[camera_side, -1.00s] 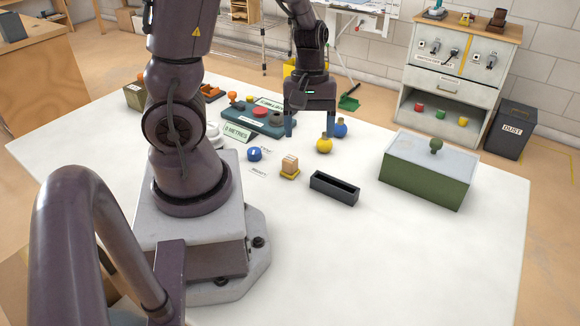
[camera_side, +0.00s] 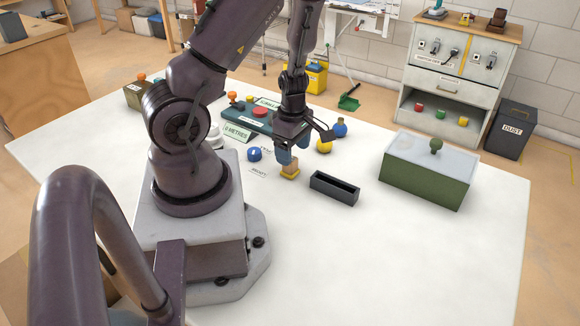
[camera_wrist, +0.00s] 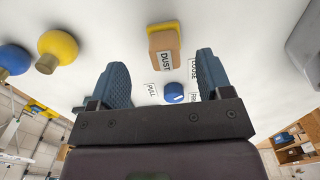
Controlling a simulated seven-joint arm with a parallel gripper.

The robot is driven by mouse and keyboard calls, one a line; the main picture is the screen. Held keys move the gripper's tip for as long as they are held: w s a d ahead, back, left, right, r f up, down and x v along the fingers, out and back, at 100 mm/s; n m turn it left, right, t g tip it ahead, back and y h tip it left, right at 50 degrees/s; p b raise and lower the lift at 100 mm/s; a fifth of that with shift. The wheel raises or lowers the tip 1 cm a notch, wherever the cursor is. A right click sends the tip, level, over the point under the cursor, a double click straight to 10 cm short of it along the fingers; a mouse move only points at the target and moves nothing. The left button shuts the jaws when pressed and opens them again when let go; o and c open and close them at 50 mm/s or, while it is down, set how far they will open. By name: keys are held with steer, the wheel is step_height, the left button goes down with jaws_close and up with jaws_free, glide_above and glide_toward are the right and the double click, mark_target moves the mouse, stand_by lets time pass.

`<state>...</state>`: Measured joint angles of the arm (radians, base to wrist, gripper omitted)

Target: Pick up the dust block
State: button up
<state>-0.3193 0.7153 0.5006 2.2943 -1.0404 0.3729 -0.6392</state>
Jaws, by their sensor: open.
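The dust block is a small tan block (camera_side: 290,163) with a yellow base, standing on the white table. In the wrist view the block (camera_wrist: 165,52) shows a label reading DUST and lies ahead of and between the fingers, with its yellow base farther off. My gripper (camera_side: 293,152) is open, its blue fingertips just above or beside the block in the side view. In the wrist view my gripper (camera_wrist: 162,84) has nothing between its fingers; whether it touches the block I cannot tell.
A black open tray (camera_side: 334,188) stands right of the block, and a green box with a grey lid (camera_side: 428,172) farther right. A blue knob (camera_side: 254,154) sits to the left. Yellow (camera_side: 324,146) and blue (camera_side: 340,128) round pieces stand behind. The front table is clear.

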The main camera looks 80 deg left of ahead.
steer(key=f, duration=0.4)
steer(key=shift+s+f, duration=0.2)
steer(key=shift+s, duration=0.2)
steer(key=shift+f, duration=0.5)
steer(key=c, duration=1)
